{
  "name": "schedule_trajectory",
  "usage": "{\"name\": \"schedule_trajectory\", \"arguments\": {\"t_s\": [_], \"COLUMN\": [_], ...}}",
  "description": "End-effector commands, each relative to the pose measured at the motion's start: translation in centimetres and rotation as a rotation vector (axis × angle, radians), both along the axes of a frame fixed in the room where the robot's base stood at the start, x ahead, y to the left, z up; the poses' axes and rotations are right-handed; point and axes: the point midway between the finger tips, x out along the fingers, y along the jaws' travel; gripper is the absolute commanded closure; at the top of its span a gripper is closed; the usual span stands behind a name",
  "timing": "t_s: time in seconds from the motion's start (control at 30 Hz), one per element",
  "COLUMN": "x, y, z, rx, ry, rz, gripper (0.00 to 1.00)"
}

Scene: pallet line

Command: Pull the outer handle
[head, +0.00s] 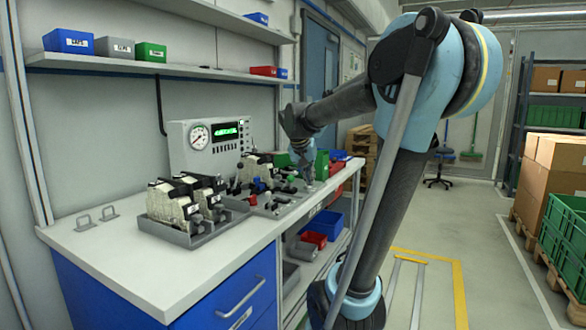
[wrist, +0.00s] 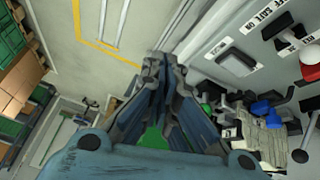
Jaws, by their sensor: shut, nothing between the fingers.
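My gripper (head: 307,178) points down over the front right part of a grey lever panel (head: 262,208) on the bench. In the wrist view its fingers (wrist: 162,68) are shut together and hold nothing. The fingertips look apart from the grey-capped lever. Several small black, red and blue levers stand on the panel in the head view. I cannot tell which one is the outer handle.
A tray (head: 196,238) of cream-coloured blocks with black clamps stands left of the panel. A gauge box (head: 212,143) stands behind. Blue drawers with a grey pull (head: 241,297) are below the bench. The bench's front left is clear. Boxes on pallets (head: 556,170) stand right.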

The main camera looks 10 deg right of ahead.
Motion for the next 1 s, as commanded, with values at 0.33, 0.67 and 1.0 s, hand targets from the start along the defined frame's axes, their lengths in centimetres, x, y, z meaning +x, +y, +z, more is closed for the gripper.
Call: {"name": "schedule_trajectory", "arguments": {"t_s": [0.33, 0.67, 1.0], "x": [14.3, 21.9, 22.5], "y": [3.2, 6.0, 6.2], "z": [6.4, 8.8, 9.0], "rx": [-0.031, -0.031, -0.029], "ry": [-0.183, -0.297, -0.308], "rz": [-0.126, -0.186, -0.192], "gripper": [1.0, 1.0, 1.0]}}
